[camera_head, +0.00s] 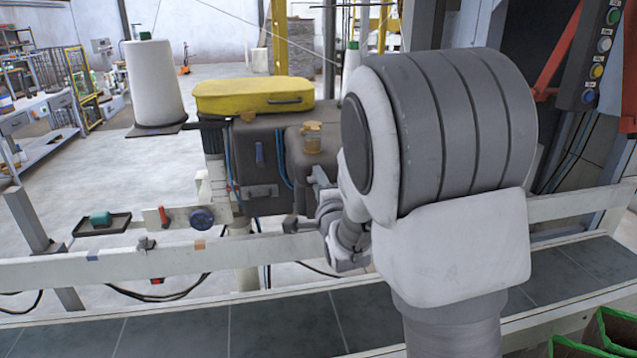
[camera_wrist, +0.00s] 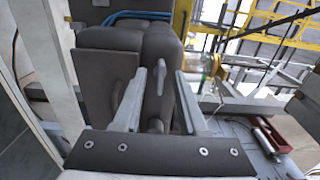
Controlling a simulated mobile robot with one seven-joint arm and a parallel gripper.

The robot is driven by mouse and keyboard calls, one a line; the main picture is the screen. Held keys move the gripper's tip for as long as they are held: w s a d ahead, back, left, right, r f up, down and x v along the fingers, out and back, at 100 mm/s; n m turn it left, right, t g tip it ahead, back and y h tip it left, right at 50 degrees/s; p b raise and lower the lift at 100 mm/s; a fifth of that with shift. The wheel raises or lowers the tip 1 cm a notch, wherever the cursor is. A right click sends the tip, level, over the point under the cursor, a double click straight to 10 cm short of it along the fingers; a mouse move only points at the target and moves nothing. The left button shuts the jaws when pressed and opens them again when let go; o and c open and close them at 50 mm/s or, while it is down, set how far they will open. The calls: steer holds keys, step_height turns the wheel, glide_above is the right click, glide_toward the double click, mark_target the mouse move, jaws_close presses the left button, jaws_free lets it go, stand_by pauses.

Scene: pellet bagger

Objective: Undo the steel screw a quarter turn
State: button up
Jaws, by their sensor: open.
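My gripper (camera_head: 303,200) is open beside the right part of the dark grey machine housing (camera_head: 262,150), partly hidden by my arm. In the wrist view my two pale fingers (camera_wrist: 170,72) stand apart and point at the dark grey housing (camera_wrist: 105,85), with nothing clasped. A small grey rounded stub (camera_wrist: 155,125) shows low between the fingers. I cannot tell whether it is the steel screw.
A pale rail (camera_head: 100,270) runs in front. A red handle (camera_head: 163,216), blue knob (camera_head: 202,219) and small tray (camera_head: 85,230) are at left. Blue hoses (camera_wrist: 140,15) run across the housing.

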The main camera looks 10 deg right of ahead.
jaws_close()
steer(key=shift+f+n+b, duration=0.1)
steer(key=shift+n+b, duration=0.3)
steer(key=shift+b, duration=0.3)
steer(key=shift+n+b, duration=8.4)
steer(key=shift+n, duration=0.2)
steer(key=shift+r, duration=0.2)
jaws_free()
